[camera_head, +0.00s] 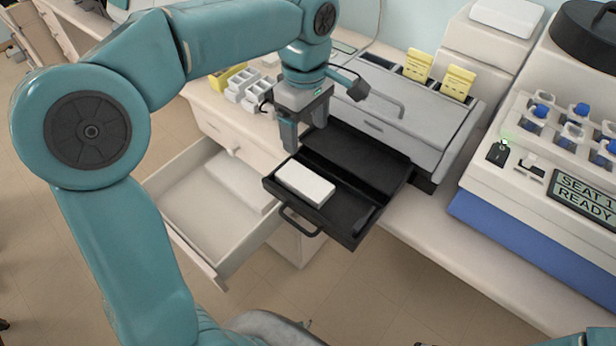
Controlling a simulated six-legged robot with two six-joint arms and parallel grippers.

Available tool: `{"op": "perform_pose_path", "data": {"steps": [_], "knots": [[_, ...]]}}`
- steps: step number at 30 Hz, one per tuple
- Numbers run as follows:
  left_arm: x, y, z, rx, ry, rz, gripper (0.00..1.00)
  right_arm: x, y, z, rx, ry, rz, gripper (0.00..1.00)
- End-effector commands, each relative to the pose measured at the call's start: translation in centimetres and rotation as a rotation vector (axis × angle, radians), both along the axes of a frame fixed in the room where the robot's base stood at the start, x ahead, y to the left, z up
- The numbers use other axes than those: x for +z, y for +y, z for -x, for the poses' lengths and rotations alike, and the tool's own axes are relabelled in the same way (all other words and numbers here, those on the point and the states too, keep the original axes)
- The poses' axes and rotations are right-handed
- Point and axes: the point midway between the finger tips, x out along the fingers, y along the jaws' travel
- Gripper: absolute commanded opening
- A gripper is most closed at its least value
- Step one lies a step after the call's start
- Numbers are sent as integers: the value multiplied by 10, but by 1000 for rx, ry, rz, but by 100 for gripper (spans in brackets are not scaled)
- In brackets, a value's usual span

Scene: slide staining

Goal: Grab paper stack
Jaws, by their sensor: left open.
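A white rectangular block that looks like the paper stack (305,184) lies in an open black pull-out tray (345,230), toward its left side. My left gripper (306,128) points down just behind and above the white block, near the tray's back left edge. Its jaws are apart, with nothing visible between them. A gap shows between the fingertips and the block. My right gripper is not in view.
An open white drawer (190,225) holding a flat pale item (240,185) sits left of the black tray. A grey machine (400,120) with yellow tabs stands behind. Small white containers (245,86) are at left; a device with blue-capped bottles (540,110) is at right.

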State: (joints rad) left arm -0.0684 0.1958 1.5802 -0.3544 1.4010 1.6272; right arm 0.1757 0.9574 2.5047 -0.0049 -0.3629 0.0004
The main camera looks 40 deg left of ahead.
Motion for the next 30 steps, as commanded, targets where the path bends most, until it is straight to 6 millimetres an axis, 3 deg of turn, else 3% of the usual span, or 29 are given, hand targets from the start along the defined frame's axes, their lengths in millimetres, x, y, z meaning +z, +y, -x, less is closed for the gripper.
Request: {"op": "perform_pose_path", "data": {"steps": [3,10,17,25,30], "knots": [[-31,1,4,1,7,-1,77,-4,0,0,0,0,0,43],[-80,0,6,0,5,0,77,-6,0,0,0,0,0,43],[-99,1,4,1,1,0,77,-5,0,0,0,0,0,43],[-140,3,2,0,4,0,77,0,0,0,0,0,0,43],[-149,3,1,0,1,0,77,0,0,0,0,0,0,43]]}}
